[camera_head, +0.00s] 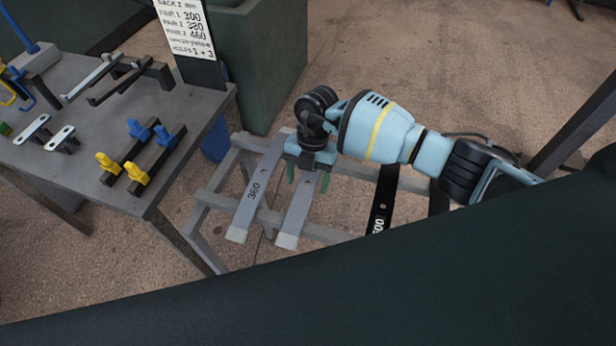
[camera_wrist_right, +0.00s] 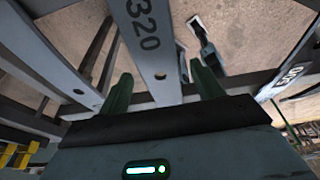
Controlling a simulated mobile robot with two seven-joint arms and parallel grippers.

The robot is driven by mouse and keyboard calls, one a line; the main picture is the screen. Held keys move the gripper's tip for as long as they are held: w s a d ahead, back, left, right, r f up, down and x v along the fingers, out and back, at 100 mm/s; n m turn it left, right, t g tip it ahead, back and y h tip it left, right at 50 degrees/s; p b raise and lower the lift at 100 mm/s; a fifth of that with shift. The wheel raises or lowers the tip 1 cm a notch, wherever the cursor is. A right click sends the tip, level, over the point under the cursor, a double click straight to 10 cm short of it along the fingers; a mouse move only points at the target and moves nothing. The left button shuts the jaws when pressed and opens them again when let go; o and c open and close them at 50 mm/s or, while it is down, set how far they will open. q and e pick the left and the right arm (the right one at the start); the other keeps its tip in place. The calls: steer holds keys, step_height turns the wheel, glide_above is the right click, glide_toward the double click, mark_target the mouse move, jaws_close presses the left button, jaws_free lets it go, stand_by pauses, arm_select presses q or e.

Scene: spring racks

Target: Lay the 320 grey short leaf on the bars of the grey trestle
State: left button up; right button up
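The grey 320 leaf (camera_head: 294,220) has a pale end and appears to lie across the bars of the grey trestle (camera_head: 320,233), beside a grey leaf marked 360. In the right wrist view the 320 leaf (camera_wrist_right: 152,50) shows its number and a hole. My right gripper (camera_head: 308,180) is over the leaf, its green fingers pointing down. In the wrist view its fingertips (camera_wrist_right: 164,88) stand on either side of the leaf, with gaps, so it is open. The leaf's far part is hidden behind the gripper in the head view. My left gripper is not in view.
The 360 leaf (camera_head: 255,195) lies left of the 320 leaf. A dark leaf (camera_head: 382,200) with a partly hidden number lies to the right. A grey table (camera_head: 95,185) with clamps, links and a sign (camera_head: 187,28) stands left; a green bin (camera_head: 262,60) stands behind.

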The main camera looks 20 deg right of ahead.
mark_target(311, 176)
steer(key=shift+f, duration=0.1)
steer(key=shift+v, duration=4)
